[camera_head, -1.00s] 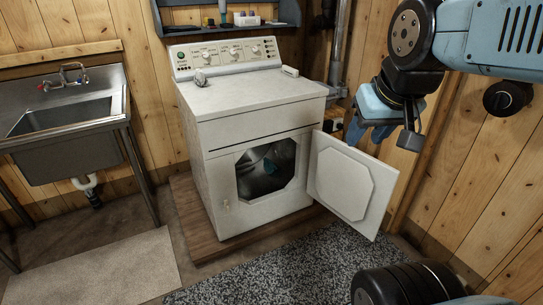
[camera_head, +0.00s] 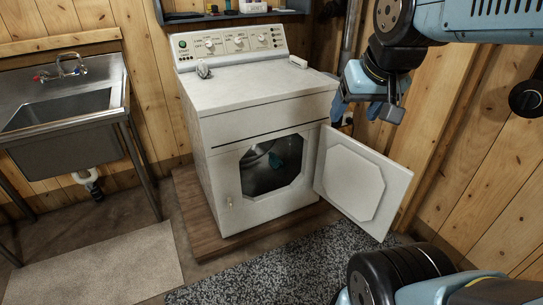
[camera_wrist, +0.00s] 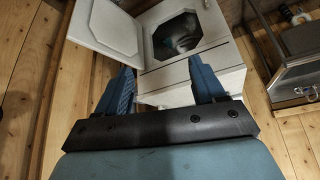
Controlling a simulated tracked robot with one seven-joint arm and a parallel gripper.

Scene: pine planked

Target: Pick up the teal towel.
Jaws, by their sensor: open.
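The teal towel (camera_head: 275,161) shows as a small patch inside the drum of the white dryer (camera_head: 262,92), seen through the front opening. Most of it is hidden by the shadow and the door frame. In the wrist view a faint teal bit (camera_wrist: 168,41) shows in the dark drum. The dryer door (camera_head: 359,181) hangs open to the right in the head view. My gripper (camera_head: 362,103) is open and empty, held above the open door, right of the dryer. In the wrist view its two blue fingers (camera_wrist: 162,84) stand wide apart with the dryer beyond.
A steel sink (camera_head: 62,119) stands left of the dryer. The dryer sits on a wooden platform (camera_head: 193,208). A speckled dark mat (camera_head: 285,268) and a beige mat (camera_head: 98,271) lie on the floor. A shelf (camera_head: 236,17) is behind. Wood walls close the right.

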